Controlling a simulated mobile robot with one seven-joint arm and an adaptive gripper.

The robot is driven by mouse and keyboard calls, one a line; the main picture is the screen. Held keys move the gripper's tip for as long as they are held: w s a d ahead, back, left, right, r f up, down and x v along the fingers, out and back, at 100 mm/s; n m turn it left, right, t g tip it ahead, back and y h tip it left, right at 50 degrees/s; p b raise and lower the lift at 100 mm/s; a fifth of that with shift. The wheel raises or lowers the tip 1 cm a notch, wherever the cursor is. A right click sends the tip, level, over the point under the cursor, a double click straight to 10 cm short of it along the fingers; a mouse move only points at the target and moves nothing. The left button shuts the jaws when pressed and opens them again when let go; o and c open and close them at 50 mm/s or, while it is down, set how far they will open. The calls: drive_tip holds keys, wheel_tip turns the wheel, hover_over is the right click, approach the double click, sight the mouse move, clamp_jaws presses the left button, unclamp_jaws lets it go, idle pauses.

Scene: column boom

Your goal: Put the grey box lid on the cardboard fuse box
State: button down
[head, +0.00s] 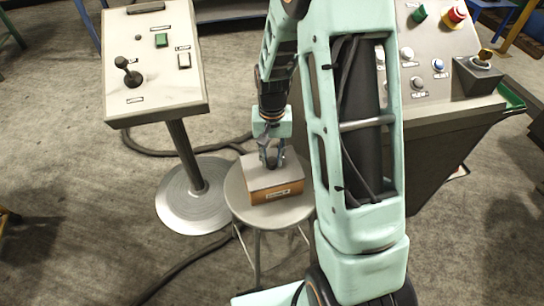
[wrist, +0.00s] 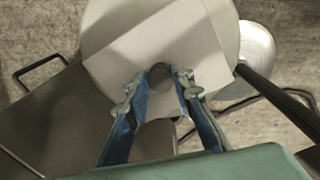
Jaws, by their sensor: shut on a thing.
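The cardboard fuse box (head: 276,193) is orange-brown with a label on its front and stands on a round stool. The grey box lid (head: 262,178) lies over the top of the box, covering it; whether it is fully seated I cannot tell. The lid fills the middle of the wrist view (wrist: 200,45), with a dark round knob between my fingers. My gripper (head: 271,163) points down at the lid and is shut on its knob, also in the wrist view (wrist: 160,78). The inside of the box is hidden.
The round stool seat (head: 238,203) has a little bare room around the box. A pedestal control panel (head: 155,95) with a joystick stands at left. A larger console (head: 430,50) with buttons is at right. Dark cables (head: 150,152) lie on the floor.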

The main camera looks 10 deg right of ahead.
sight(272, 161)
drive_tip(key=shift+f, duration=0.1)
idle(0.3)
drive_tip(key=c, duration=1.6)
unclamp_jaws()
wheel_tip(272, 161, up, 12)
drive_tip(key=shift+w, duration=0.1)
